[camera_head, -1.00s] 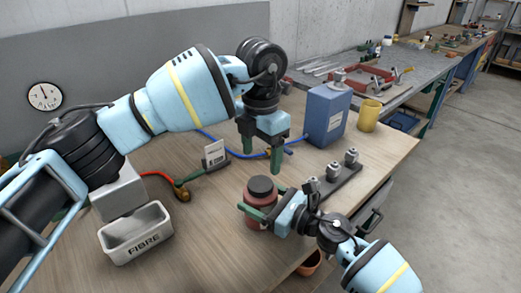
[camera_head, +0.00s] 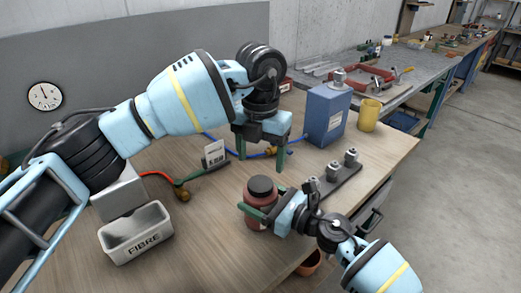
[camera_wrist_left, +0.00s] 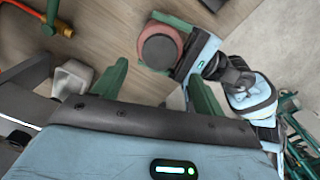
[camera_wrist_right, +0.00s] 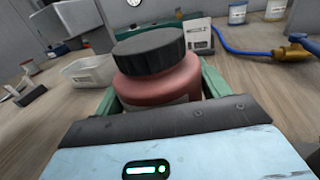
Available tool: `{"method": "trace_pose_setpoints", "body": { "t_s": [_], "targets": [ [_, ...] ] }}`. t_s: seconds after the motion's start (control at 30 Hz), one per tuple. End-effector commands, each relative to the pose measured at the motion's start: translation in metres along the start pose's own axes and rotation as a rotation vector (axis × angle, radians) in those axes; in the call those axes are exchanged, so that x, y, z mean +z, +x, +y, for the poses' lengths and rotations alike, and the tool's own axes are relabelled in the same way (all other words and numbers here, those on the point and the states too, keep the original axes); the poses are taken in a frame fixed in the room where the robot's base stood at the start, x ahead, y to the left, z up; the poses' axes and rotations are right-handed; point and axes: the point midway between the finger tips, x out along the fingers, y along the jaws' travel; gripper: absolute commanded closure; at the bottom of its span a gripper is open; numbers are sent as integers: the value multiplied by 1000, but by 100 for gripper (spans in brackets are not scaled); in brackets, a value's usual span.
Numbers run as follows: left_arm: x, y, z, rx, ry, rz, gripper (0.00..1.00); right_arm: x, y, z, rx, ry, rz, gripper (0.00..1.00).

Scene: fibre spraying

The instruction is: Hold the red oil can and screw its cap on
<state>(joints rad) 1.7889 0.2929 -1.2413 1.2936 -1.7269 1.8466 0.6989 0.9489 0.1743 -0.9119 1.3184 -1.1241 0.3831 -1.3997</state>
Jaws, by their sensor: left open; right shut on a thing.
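The red oil can (camera_head: 259,217) stands on the wooden table with its black cap (camera_head: 261,186) on top. In the right wrist view the can (camera_wrist_right: 162,88) fills the middle, and the cap (camera_wrist_right: 149,50) sits on its neck; I cannot tell how tightly. My right gripper (camera_head: 262,212) is shut around the can's body from the right. My left gripper (camera_head: 261,160) is open and empty, fingers down, above and behind the can. In the left wrist view the cap (camera_wrist_left: 159,50) shows beyond the fingers, apart from them.
A white FIBRE bin (camera_head: 136,236) stands at the left. A blue canister (camera_head: 325,115) and yellow cup (camera_head: 368,115) are at the back right. A dark rack with metal fittings (camera_head: 338,182) is close to my right gripper. A blue hose crosses behind.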

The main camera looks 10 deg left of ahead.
Motion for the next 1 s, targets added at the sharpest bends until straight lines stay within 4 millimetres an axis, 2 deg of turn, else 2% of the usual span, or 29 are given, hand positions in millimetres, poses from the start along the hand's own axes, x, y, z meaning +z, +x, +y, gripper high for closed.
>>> {"method": "trace_pose_setpoints", "body": {
  "t_s": [0.2,0.43,0.6,0.87,0.9,1.0],
  "targets": [
    [-1,34,0,0,1,4,29,-1,0,1,2,1,1,89],
    [-1,60,0,0,0,3,29,-1,0,1,2,1,1,89],
    [-1,68,0,-1,1,2,29,-1,0,1,2,1,2,89],
    [0,69,0,0,0,2,29,-1,0,1,2,1,1,89],
    [0,69,0,0,0,2,30,-1,0,1,2,1,1,89],
    [0,69,0,0,0,2,43,-1,0,1,2,1,1,89]
  ]
}}
